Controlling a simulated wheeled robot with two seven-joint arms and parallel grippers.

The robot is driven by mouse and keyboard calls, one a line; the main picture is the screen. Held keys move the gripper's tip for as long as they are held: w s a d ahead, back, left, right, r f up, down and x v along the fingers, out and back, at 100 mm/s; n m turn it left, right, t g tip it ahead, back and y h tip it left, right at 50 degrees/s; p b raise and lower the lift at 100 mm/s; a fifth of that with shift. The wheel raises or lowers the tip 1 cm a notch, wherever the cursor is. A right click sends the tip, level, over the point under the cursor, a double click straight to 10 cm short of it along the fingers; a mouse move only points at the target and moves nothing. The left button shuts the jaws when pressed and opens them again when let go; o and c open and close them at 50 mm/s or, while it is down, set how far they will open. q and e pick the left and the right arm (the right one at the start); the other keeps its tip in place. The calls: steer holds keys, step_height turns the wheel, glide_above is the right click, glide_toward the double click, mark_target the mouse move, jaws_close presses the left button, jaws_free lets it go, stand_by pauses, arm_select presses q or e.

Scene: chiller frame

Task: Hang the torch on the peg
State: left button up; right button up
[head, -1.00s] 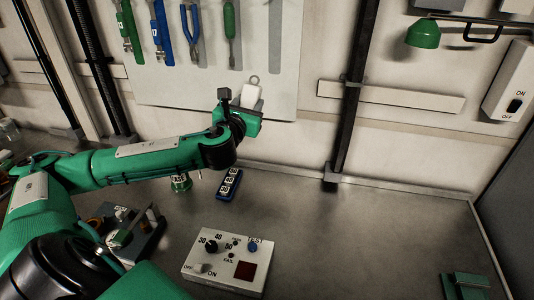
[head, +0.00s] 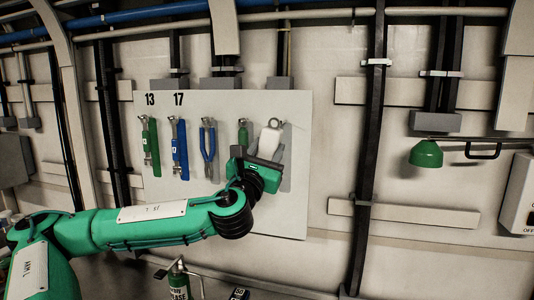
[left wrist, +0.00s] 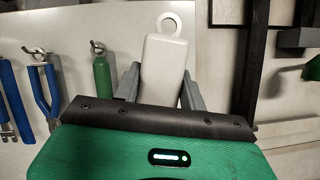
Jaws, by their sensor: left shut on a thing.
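The white torch (head: 268,143), with a ring at its top, is upright in my left gripper (head: 261,156). It is in front of the right part of the tool board (head: 220,218). In the left wrist view, the torch (left wrist: 164,66) sits between the two grey fingers of my left gripper (left wrist: 161,88), ring upward. I cannot make out a peg at the ring; the torch may cover it. A grey tool outline (head: 288,172) shows on the board behind. Whether the torch touches the board I cannot tell. My right gripper is not in view.
A green lamp (head: 426,154) juts out at right.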

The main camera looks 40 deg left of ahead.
arm_select(q)
steer(key=w+a+f+p, duration=0.1)
steer(key=w+a, duration=0.3)
steer(key=w, duration=0.3)
steer(key=shift+w+p, duration=0.15)
steer(key=shift+p, duration=0.25)
stand_by(0.5)
steer(key=shift+f, duration=0.15)
stand_by(0.4)
steer(key=o, duration=1.3)
steer(key=shift+f, duration=0.1)
